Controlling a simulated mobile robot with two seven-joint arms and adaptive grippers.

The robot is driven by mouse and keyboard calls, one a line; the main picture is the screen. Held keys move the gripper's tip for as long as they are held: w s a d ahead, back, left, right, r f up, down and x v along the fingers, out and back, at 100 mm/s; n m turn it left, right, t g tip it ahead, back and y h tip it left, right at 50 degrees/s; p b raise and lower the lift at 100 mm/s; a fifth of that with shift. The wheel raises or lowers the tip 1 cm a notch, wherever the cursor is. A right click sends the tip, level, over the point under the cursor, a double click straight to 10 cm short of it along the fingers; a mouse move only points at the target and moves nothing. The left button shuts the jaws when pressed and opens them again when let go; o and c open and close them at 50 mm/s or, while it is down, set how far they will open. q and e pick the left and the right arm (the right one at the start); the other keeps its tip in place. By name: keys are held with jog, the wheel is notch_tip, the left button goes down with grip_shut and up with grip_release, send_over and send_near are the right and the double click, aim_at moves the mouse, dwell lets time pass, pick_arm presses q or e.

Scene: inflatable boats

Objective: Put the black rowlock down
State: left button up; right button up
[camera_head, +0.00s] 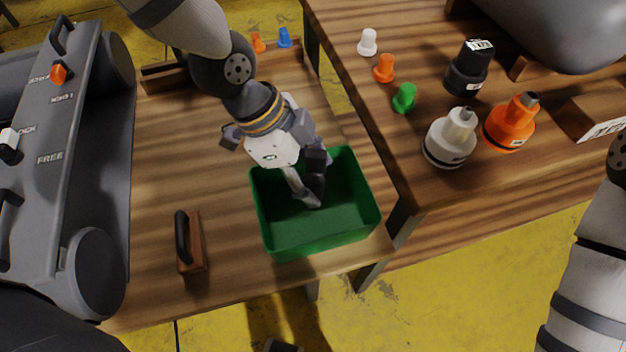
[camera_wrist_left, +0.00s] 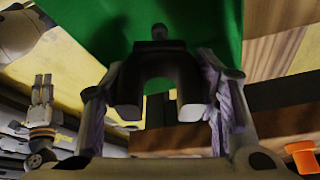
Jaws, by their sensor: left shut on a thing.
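My left gripper (camera_head: 305,185) reaches down into the green crate (camera_head: 348,235) on the low wooden table. It is shut on the black rowlock (camera_wrist_left: 160,72), a dark U-shaped piece with a short stem. In the left wrist view its two fingers (camera_wrist_left: 160,100) hold the rowlock from both sides, with the stem towards the green crate surface. In the head view the rowlock is mostly hidden by the gripper, and I cannot tell whether it touches the crate floor. My right gripper (camera_wrist_left: 42,90) shows small in the left wrist view, its two fingers apart and empty.
A wooden block with a black handle (camera_head: 188,242) lies left of the crate. A grey inflatable boat (camera_head: 75,160) borders the table's left. The visible crate floor is bare.

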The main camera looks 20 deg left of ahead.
pick_arm(q)
notch_tip(320, 180, down, 3)
jog(key=shift+s+d+f, duration=0.1)
jog(key=shift+f, duration=0.05)
pick_arm(e)
jog(key=shift+s+f, duration=0.3)
jog(key=shift+f, duration=0.05)
pick_arm(q)
jog(key=shift+f+b, duration=0.3)
jog(key=shift+f, duration=0.2)
jog(key=o, duration=1.2)
pick_arm(e)
jog(key=shift+s+f, duration=0.1)
